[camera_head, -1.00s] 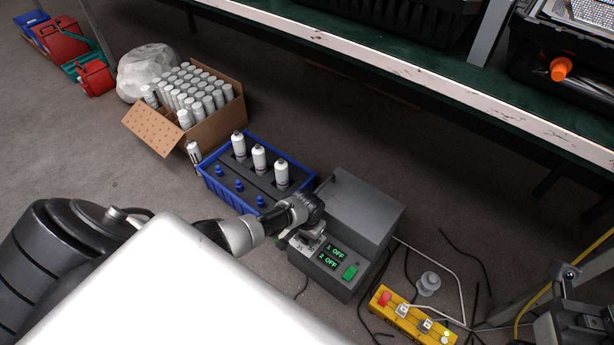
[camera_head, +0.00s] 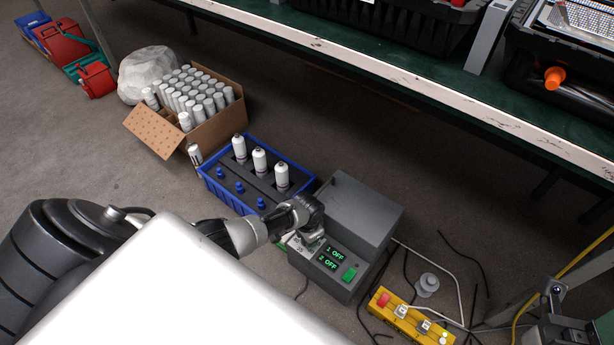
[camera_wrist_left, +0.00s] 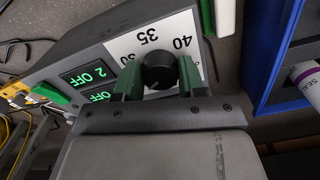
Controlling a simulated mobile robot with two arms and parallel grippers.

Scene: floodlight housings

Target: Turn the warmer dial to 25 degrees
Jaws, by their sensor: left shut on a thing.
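The warmer (camera_head: 350,225) is a grey box on the floor with two green displays reading "1 OFF" and "2 OFF" and a green button (camera_head: 349,274). In the left wrist view its black round dial (camera_wrist_left: 160,70) sits on a white scale plate (camera_wrist_left: 152,42) showing 35 and 40; other marks are partly hidden. My left gripper (camera_wrist_left: 158,85) has its green fingers on both sides of the dial, shut on it. In the head view the left gripper (camera_head: 308,240) is over the warmer's panel and hides the dial. My right gripper is not clearly in view.
A blue crate (camera_head: 215,185) with white bottles and blue-capped items stands left of the warmer. A cardboard box (camera_head: 222,125) of white bottles is behind. A yellow power strip (camera_head: 410,318) and loose cables lie at right. A green-topped bench (camera_head: 440,75) runs behind.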

